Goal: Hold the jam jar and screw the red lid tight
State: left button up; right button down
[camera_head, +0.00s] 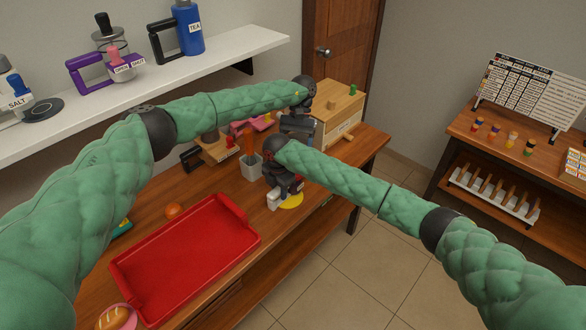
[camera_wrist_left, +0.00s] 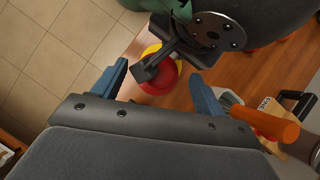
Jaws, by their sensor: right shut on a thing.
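In the left wrist view, the round red lid (camera_wrist_left: 160,80) shows between the two blue fingers of my left gripper (camera_wrist_left: 160,85), which stand wide apart and empty. The lid appears to sit on the jam jar, whose body is mostly hidden. A black finger of my right gripper (camera_wrist_left: 150,68) crosses the lid's edge in this view. In the head view, my right gripper (camera_head: 284,190) is low over the table, shut on the jar, at a yellow disc (camera_head: 292,202). My left gripper (camera_head: 298,126) is beyond it, its fingers hard to make out there.
A grey-white holder (camera_head: 251,169) with orange-handled utensils stands just left of my right gripper. A red tray (camera_head: 185,262) fills the near table, with an orange fruit (camera_head: 173,210) behind it. A wooden box (camera_head: 335,112) stands at the far end. A white shelf (camera_head: 130,97) runs along the wall.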

pick_arm(q)
jog(key=shift+w+a+r, duration=0.2)
jog(key=shift+a+r, duration=0.05)
jog(key=shift+r, duration=0.1)
pick_arm(e)
jog(key=shift+d+f, duration=0.15)
jog(key=shift+f, duration=0.05)
pick_arm(q)
jog(key=shift+w+r, duration=0.15)
jog(key=shift+r, duration=0.05)
jog(key=v, duration=1.1)
jog(key=shift+d, duration=0.35)
pick_arm(e)
jog(key=shift+s, duration=0.1)
pick_arm(q)
jog(key=shift+r, duration=0.1)
dwell(0.3)
pick_arm(e)
jog(key=c, duration=1)
grip_release()
jog(key=shift+r, duration=0.1)
jog(key=shift+r, duration=3.8)
